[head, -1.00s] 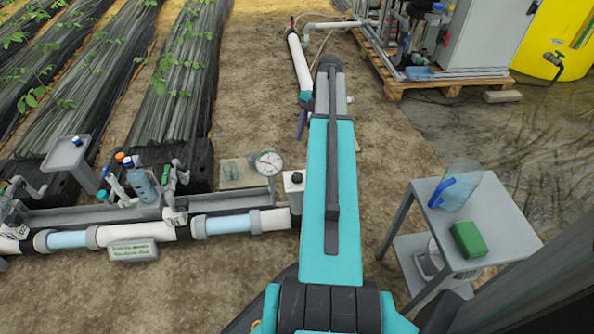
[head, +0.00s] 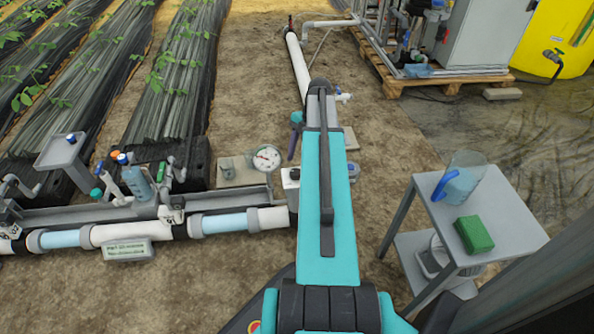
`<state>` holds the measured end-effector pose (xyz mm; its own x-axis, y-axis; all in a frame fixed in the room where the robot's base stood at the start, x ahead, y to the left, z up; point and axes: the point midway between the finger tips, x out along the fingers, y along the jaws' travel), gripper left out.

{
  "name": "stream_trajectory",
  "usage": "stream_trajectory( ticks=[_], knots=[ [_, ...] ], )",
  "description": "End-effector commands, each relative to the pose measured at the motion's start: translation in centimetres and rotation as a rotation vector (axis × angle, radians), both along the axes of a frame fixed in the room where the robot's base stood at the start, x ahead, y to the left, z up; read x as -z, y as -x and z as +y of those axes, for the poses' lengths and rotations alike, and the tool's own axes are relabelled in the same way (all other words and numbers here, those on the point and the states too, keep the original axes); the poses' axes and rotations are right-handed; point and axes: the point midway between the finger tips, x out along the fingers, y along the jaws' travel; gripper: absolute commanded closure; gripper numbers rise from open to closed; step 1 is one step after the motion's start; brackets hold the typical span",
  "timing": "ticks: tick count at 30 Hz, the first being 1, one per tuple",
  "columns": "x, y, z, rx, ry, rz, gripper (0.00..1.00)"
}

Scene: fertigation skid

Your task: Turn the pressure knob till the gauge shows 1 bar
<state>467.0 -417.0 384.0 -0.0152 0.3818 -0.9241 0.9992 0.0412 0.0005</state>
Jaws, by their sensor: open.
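The pressure gauge (head: 266,158) is a round white dial on a stand behind the pipe, left of my arm. Its needle is too small to read. A pale box-shaped fitting (head: 291,184) with a dark top stands to its right, partly covered by my arm. I cannot tell whether its top is the pressure knob. A rounded grey part (head: 352,172) shows just right of my arm. My gripper (head: 294,147) seems to be the slim purple part beyond the fitting, apart from it in the picture. The rest of it is hidden behind my arm.
A white and blue pipe (head: 135,233) with valves runs along the left, with a sign (head: 128,250) in front. A grey side table (head: 500,222) at right holds a clear jug (head: 462,182) and a green block (head: 474,234). Bare soil lies between.

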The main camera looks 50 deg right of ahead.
Motion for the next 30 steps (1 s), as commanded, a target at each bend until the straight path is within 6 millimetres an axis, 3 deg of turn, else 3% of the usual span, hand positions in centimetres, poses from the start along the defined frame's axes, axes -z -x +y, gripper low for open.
stream_trajectory(
  ticks=[3,9,22,30],
  knots=[
    [1.8,0.1,0.8,-0.002,-0.002,0.002,0.48],
    [3.4,0.1,1.4,-0.001,0.000,0.001,0.48],
    [3.9,0.1,1.6,-0.001,-0.001,0.000,0.48],
    [3.9,0.0,1.6,-0.001,0.000,0.000,0.89]
  ],
)
